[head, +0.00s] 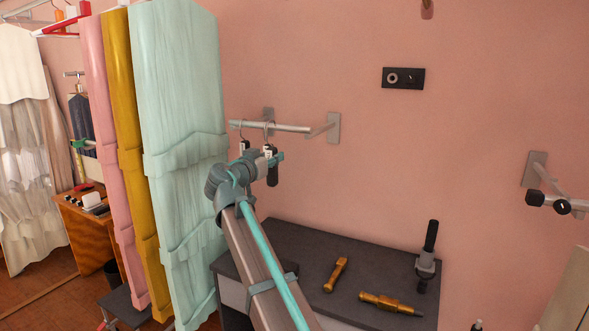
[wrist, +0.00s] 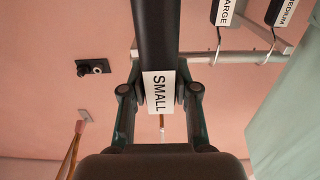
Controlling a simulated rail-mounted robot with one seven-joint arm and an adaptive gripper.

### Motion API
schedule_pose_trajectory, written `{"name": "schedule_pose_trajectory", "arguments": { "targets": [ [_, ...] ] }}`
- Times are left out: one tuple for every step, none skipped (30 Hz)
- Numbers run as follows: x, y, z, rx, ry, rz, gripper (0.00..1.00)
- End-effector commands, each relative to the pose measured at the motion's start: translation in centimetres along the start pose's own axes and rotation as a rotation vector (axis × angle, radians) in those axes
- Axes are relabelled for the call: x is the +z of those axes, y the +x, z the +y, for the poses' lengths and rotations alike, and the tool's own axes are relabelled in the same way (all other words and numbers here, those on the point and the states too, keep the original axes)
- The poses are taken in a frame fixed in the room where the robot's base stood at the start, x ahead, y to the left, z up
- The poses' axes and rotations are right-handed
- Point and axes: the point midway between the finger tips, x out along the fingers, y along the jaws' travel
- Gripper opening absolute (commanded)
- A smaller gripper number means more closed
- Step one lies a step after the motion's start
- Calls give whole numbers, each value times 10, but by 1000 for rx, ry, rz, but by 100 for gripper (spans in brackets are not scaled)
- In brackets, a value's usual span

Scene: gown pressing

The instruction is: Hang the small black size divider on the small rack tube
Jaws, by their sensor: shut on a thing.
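My gripper (head: 274,159) is shut on the small black size divider, whose white SMALL label (wrist: 158,91) shows between the fingers in the wrist view. The divider's black body (head: 272,176) points downward in the head view; its hook is not clearly seen. The metal rack tube (head: 293,127) projects along the pink wall, just behind and above the gripper; it also shows in the wrist view (wrist: 238,57). Two dividers hang from it by wire hooks, labelled LARGE (wrist: 229,12) and MEDIUM (wrist: 286,12). The held divider looks apart from the tube, but depth is hard to judge.
Long pink, yellow and mint gowns (head: 183,150) hang close left of my arm. A dark table (head: 300,250) below holds brass-coloured tools (head: 390,303) and a black-handled tool (head: 429,255). A wall outlet (head: 403,78) and another wall bracket (head: 537,170) are at right.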

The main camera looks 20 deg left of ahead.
Motion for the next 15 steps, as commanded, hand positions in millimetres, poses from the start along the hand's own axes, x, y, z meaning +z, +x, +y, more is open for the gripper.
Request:
{"name": "schedule_pose_trajectory", "arguments": {
  "targets": [
    [2, -7, 0, -2, 1, 1, 0],
    [2, -10, 0, -2, 0, 1, 0],
    [2, -14, 0, -2, 0, 1, 0],
    [2, -18, 0, -2, 0, 1, 0],
    [2, -21, 0, -2, 0, 1, 0],
    [2, -25, 0, -1, 0, 1, 0],
    [2, -28, 0, -1, 0, 1, 0],
    [2, -32, 0, -1, 0, 1, 0],
    [2, -36, 0, -2, 0, 1, 0],
    [2, -39, 0, -2, 0, 1, 0],
    [2, -42, 0, -2, 1, 1, 0],
    [2, -47, 0, -2, 1, 1, 0],
    [2, -50, 0, -1, 1, 1, 0],
    [2, -53, 0, -1, 1, 1, 0],
    [2, -58, 0, -1, 1, 1, 0]
  ]
}}
